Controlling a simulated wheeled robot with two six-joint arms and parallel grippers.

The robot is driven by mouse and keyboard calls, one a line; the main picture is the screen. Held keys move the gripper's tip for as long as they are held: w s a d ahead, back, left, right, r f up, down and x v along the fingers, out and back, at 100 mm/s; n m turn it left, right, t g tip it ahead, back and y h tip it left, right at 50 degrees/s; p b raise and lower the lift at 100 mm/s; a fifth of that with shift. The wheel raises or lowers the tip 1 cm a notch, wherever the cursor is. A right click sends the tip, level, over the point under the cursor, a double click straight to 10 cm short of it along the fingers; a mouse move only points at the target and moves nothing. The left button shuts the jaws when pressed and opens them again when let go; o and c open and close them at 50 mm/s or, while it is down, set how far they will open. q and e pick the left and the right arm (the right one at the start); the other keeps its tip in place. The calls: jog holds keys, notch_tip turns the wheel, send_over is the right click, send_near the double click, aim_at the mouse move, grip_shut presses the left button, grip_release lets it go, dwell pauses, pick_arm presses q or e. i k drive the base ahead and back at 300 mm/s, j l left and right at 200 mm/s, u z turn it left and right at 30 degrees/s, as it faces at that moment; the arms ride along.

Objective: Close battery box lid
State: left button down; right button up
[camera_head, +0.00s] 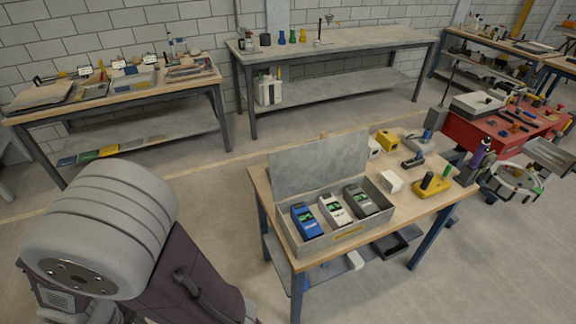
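The grey battery box (294,246) stands on the wooden-topped workbench. Its lid (320,166) is open and stands up along the back edge, leaning slightly. Inside the box lie a blue battery (306,221), a white battery (335,210) and a grey battery (362,200), side by side. A yellow label is on the box's front wall. My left arm fills the lower left, apart from the bench in the picture; its gripper is out of view. My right gripper is not in view.
Right of the box on the bench are a white block (391,182), a yellow tool (431,184) and a dark tool (412,161). A yellow item (388,141) stands behind. A red tool cart (480,135) is at the right. The floor left of the bench is clear.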

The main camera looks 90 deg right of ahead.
aim_at(293, 170)
jog(key=i+l+z, duration=0.25)
jog(key=z, duration=0.2)
jog(key=i+l+z, duration=0.15)
jog(key=z, duration=0.3)
jog(key=i+z, duration=0.7)
jog(key=z, duration=0.25)
jog(key=i+j+z, duration=0.15)
jog(key=z, duration=0.3)
jog(key=i+j+z, duration=0.3)
jog(key=z, duration=0.15)
jog(key=i+z, duration=0.2)
jog(key=z, duration=0.3)
jog(key=i+j+z, duration=0.15)
jog(key=z, duration=0.35)
jog(key=i+j+z, duration=0.15)
jog(key=z, duration=0.35)
jog(key=i+j+z, duration=0.1)
jog(key=j+z, duration=0.2)
jog(key=z, duration=0.15)
jog(key=j+z, duration=0.25)
jog(key=z, duration=0.25)
jog(key=i+j, duration=0.05)
